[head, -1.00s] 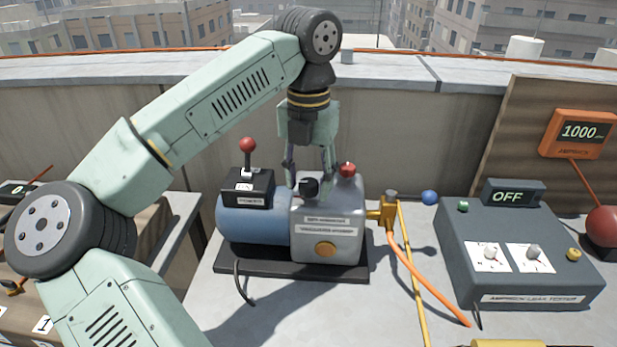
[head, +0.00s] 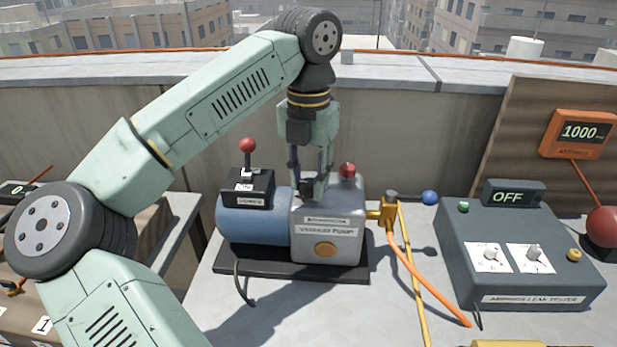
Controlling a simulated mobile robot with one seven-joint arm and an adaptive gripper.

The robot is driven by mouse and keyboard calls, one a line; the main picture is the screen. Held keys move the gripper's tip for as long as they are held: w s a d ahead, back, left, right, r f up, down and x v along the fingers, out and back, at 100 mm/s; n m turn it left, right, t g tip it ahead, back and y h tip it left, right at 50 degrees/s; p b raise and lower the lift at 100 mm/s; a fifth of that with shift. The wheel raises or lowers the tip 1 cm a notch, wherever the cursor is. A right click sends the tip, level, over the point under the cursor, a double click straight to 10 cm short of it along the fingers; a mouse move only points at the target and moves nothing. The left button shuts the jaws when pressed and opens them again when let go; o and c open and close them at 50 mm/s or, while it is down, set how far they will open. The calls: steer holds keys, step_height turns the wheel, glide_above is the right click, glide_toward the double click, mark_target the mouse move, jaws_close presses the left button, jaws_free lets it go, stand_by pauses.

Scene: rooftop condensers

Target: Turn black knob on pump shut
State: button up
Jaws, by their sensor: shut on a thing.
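The vacuum pump (head: 328,243) stands on a black base on the grey bench, with a blue motor cylinder on its left and a grey block on its right. The black knob (head: 307,187) sits on top of the grey block, largely covered by my fingers. My gripper (head: 313,185) points straight down over the block and is shut on the black knob. A red knob (head: 347,170) stands just right of my fingers on the same block. How far the black knob is turned cannot be seen.
A red-balled lever (head: 248,146) on a black switch box stands left of my gripper. A brass fitting (head: 386,209) with orange and yellow hoses leaves the pump's right side. A grey leak tester (head: 520,260) reading OFF stands at right. A parapet runs behind.

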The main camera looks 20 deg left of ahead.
steer(key=m, duration=0.8)
steer(key=shift+m+b, duration=0.3)
steer(key=m, duration=0.4)
steer(key=shift+m, duration=0.3)
steer(key=shift+w+m, duration=0.1)
steer(key=shift+m, duration=1.9)
steer(key=o, duration=1.2)
steer(key=shift+a, duration=0.1)
steer(key=shift+c, duration=0.2)
